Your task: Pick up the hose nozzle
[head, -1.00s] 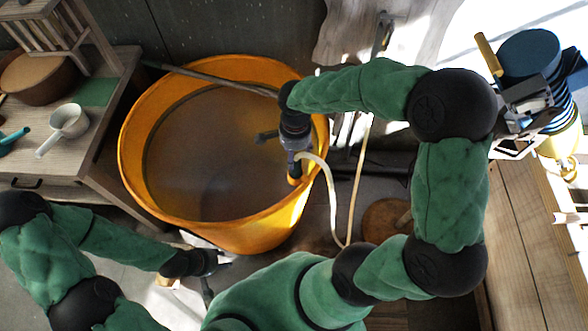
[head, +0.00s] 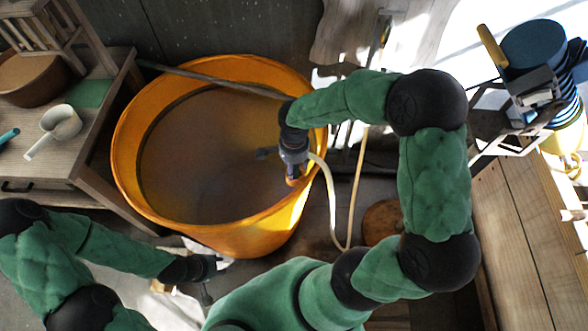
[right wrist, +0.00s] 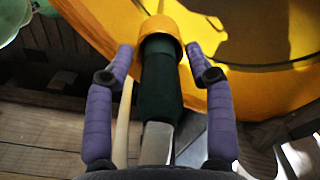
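The hose nozzle (right wrist: 160,90) has a dark green body and an orange-yellow tip. In the right wrist view it lies between the two purple fingers of my right gripper (right wrist: 160,50), with a narrow gap showing on each side. The fingers are open around it. In the head view my right gripper (head: 292,160) points down at the right rim of the orange tub, and the nozzle's orange tip (head: 292,181) shows just below it. The pale hose (head: 332,205) runs down from there. My left gripper (head: 207,285) is at lower left, away from the nozzle; its fingers are unclear.
The large orange tub (head: 128,170) fills the middle, with a long pole (head: 210,78) across its back rim. A wooden table (head: 95,150) at left bears a white dipper (head: 60,123). A wooden stool (head: 382,220) stands right of the hose. Blue stacked items (head: 535,45) stand at far right.

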